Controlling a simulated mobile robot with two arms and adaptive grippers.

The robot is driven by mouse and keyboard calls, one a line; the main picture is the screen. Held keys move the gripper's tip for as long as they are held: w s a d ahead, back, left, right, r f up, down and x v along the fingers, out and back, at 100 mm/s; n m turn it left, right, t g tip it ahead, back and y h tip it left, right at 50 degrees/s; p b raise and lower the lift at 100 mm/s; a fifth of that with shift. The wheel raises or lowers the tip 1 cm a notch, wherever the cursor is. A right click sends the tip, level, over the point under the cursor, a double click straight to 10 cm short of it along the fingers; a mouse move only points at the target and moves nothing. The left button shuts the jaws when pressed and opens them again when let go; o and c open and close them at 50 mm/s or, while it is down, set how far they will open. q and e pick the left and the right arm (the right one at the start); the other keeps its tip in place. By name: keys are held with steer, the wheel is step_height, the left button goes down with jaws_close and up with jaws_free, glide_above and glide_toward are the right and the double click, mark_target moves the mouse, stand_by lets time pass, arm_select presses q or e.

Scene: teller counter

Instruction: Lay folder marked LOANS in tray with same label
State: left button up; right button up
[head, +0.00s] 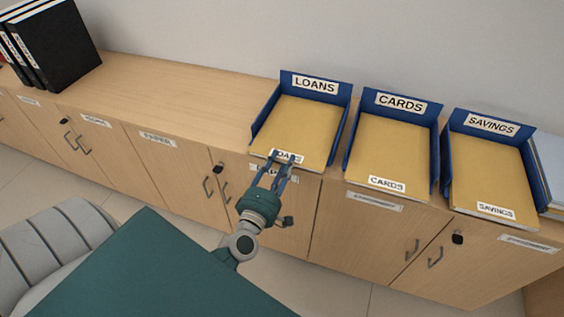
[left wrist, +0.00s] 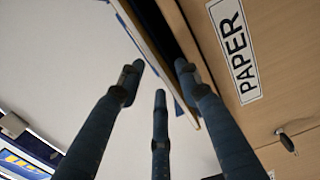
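The LOANS folder (head: 305,125), tan with a white label, lies flat in the blue LOANS tray (head: 313,84), its front edge sticking out towards me. Its label is partly covered by my left gripper (head: 279,160), whose fingers are spread at the folder's front edge. In the left wrist view my left gripper (left wrist: 158,75) has its fingers apart, with a thin edge of the folder or tray between them; I cannot tell whether they touch it. My right gripper is not in view.
The CARDS tray (head: 398,103) and SAVINGS tray (head: 493,125) stand to the right, each holding its folder. Black binders (head: 55,45) stand at the far left. The wooden cabinet top (head: 180,90) between is clear. A grey chair (head: 55,245) is at lower left.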

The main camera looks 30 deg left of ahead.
arm_select(q)
steer(key=v, duration=1.1)
steer(key=shift+s, duration=0.25)
steer(key=s+d+f+m+g+h+p, duration=0.25)
steer(key=f+m+p, duration=0.3)
steer(key=f, duration=0.45)
steer(key=s+d+f+m+g+h+p, duration=0.2)
steer(key=s+d+f+m+g+p, duration=0.2)
steer(key=f+m, duration=0.4)
steer(key=s+f+m+g+p, duration=0.1)
steer(key=s+f+m+g, duration=0.2)
steer(key=s+f, duration=0.3)
steer(key=s+f+m+g+p, duration=0.1)
steer(key=s+f+m+g, duration=0.2)
steer(key=s, duration=0.9)
steer(key=s+f+m+g+p, duration=0.1)
steer(key=s+f+m+g, duration=0.2)
steer(key=s+f, duration=0.6)
steer(key=shift+m+g+p, duration=0.35)
steer(key=shift+g, duration=0.2)
steer(key=shift+s+d+f+y, duration=0.1)
steer(key=shift+d+f+y, duration=0.05)
steer(key=shift+y, duration=0.1)
